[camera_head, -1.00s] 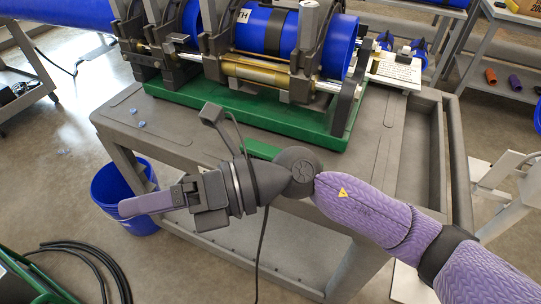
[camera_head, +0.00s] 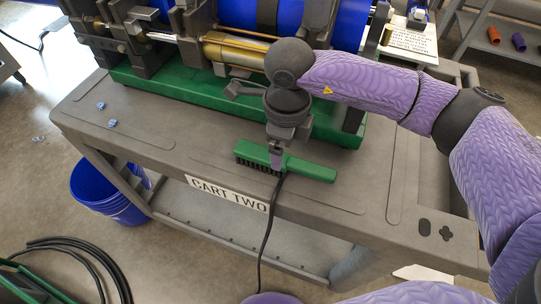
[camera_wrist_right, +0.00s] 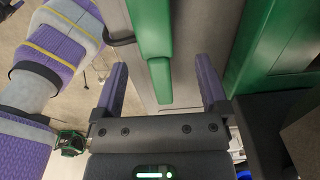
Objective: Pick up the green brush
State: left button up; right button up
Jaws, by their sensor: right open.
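The green brush (camera_head: 308,168) lies on the grey cart top near its front edge, black bristles at the left and handle at the right. My right gripper (camera_head: 276,160) points down over the brush in the head view and covers part of its middle. In the right wrist view, the brush (camera_wrist_right: 155,50) lies between the two spread purple fingers of my right gripper (camera_wrist_right: 161,72). Gaps show on both sides, so the fingers are open around it and not closed on it. My left gripper is not in view.
The pipe fusion machine on its green base (camera_head: 190,98) stands behind the brush. A black cable hangs over the cart's front edge by the "CART TWO" label (camera_head: 228,194). Small blue pieces (camera_head: 112,123) lie on the cart's left. A blue bucket (camera_head: 105,195) stands on the floor.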

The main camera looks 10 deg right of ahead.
aim_at(284, 166)
jog(key=f, duration=0.1)
jog(key=f+b, duration=0.1)
jog(key=f, duration=0.3)
jog(key=shift+s+a+f, duration=0.1)
jog(key=shift+a, duration=0.15)
grip_shut()
